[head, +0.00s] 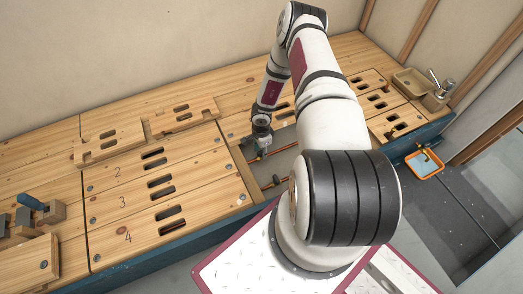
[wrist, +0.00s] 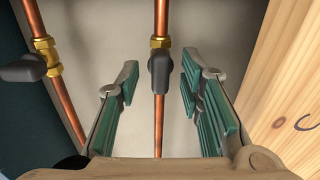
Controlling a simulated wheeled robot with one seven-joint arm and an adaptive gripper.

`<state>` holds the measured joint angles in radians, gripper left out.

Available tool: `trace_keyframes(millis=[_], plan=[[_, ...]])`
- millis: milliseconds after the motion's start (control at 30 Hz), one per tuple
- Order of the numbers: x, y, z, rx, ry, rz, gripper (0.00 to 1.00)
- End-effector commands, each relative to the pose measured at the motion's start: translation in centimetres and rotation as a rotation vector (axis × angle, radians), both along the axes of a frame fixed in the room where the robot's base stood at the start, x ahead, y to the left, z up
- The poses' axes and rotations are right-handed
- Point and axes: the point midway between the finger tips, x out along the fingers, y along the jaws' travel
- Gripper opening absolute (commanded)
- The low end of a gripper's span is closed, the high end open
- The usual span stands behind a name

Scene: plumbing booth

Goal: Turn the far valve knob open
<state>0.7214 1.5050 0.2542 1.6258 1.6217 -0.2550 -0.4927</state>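In the wrist view, two copper pipes carry brass valves with dark grey knobs. The middle valve knob (wrist: 159,75) lies in line with its pipe (wrist: 160,20), between the fingers. The left valve knob (wrist: 22,70) points crosswise to its pipe (wrist: 62,110). My gripper (wrist: 160,82) is open, with one finger on each side of the middle knob and visible gaps on both sides. In the head view, my gripper (head: 252,149) reaches into the bench recess at the farther pipe (head: 272,153). The knob there is hidden by my gripper.
Slotted wooden panels (head: 165,185) lie left of the recess.

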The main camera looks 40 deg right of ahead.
Motion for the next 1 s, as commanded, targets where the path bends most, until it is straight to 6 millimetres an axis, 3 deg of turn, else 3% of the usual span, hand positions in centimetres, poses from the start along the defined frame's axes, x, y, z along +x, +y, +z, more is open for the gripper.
trace_keyframes(millis=[267,700,1000], plan=[[0.1,-0.1,1.2,-0.001,-0.003,-0.001,0.34],[0.1,0.0,9.4,-0.001,-0.003,-0.001,0.34],[0.0,0.0,11.9,0.001,0.0,-0.001,0.34]])
